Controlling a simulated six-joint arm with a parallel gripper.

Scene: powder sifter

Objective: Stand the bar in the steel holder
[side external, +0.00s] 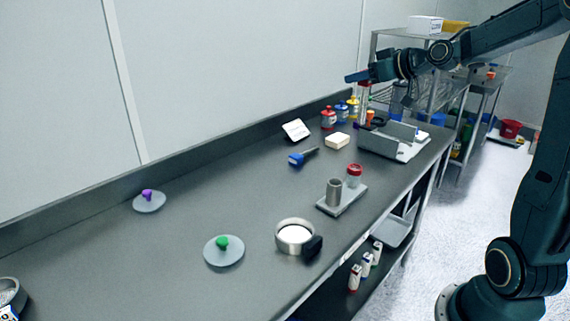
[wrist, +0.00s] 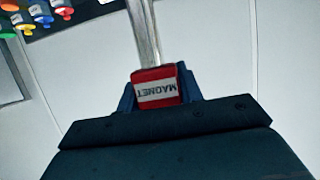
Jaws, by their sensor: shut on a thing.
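The bar has a red handle (wrist: 160,72) with a white label reading MAGNET, upside down in the wrist view, and a shiny steel rod (wrist: 143,30). My gripper (wrist: 158,92) is shut on the red handle, with a blue finger on each side. In the side external view my gripper (side external: 357,77) is high above the far part of the bench, and the bar (side external: 363,97) seems to hang below it. The steel holder (side external: 334,191) is an upright grey cylinder on a small plate, nearer the camera and well below my gripper. Its inside is hard to see.
A red-capped jar (side external: 354,175) stands beside the holder on the same plate (side external: 345,203). A sieve pan (side external: 294,236), a green-knobbed lid (side external: 223,250) and a blue-headed brush (side external: 298,158) lie on the bench. A grey tray (side external: 395,147) and several coloured bottles stand farther back.

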